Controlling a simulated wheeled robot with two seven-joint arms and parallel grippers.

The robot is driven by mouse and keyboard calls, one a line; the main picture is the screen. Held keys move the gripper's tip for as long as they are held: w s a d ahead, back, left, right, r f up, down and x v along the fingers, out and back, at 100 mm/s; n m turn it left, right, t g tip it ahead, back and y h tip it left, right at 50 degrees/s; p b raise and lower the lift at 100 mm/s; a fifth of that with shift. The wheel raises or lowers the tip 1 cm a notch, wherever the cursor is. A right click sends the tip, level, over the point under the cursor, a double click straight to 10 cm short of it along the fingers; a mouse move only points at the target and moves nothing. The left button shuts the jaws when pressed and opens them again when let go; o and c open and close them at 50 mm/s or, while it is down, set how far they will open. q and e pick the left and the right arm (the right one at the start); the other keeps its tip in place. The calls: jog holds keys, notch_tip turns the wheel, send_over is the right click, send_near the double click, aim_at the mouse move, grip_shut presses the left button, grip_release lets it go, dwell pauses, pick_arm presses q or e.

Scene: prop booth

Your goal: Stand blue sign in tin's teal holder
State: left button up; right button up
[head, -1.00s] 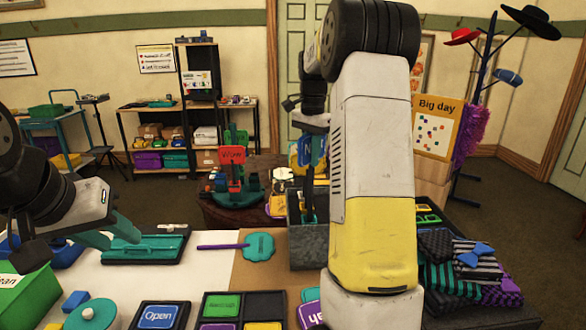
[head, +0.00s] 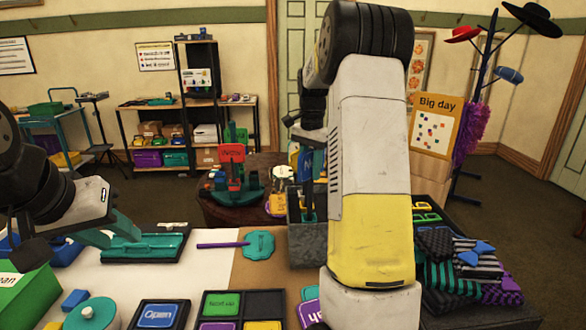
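A grey metal tin (head: 307,243) stands at the middle of the table, its right side hidden behind my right arm. Dark upright pieces show above its rim. A blue patch (head: 318,163), perhaps the blue sign, shows above the tin at the edge of my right arm.
The teal tray (head: 143,250) lies on the white part of the table. A teal paddle (head: 258,244) with a purple handle lies left of the tin. An Open sign (head: 158,315) and a compartment tray (head: 264,303) are in front. Folded striped cloths (head: 470,268) lie at the right.

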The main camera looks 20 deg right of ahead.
dwell(0.3)
notch_tip(320, 180, up, 13)
jog(key=shift+r, duration=0.1)
jog(key=s+a+r+n+t+y, duration=0.1)
jog(key=s+a+n+t, duration=0.1)
jog(key=s+a+n, duration=0.35)
jog(key=s+a+r+n+t, duration=0.1)
jog(key=s+a+n+t, duration=0.15)
jog(key=s, duration=0.65)
jog(key=s+a+f+n+t, duration=0.1)
jog(key=s+a+f+n, duration=0.1)
jog(key=s, duration=0.4)
jog(key=s+a+f+n+y, duration=0.1)
jog(key=s+a+f+n, duration=0.1)
jog(key=s+a+f, duration=0.3)
jog(key=shift+s+f+n+t, duration=0.3)
jog(key=shift+s+f+t, duration=0.1)
jog(key=shift+s, duration=0.6)
jog(key=shift+d, duration=0.1)
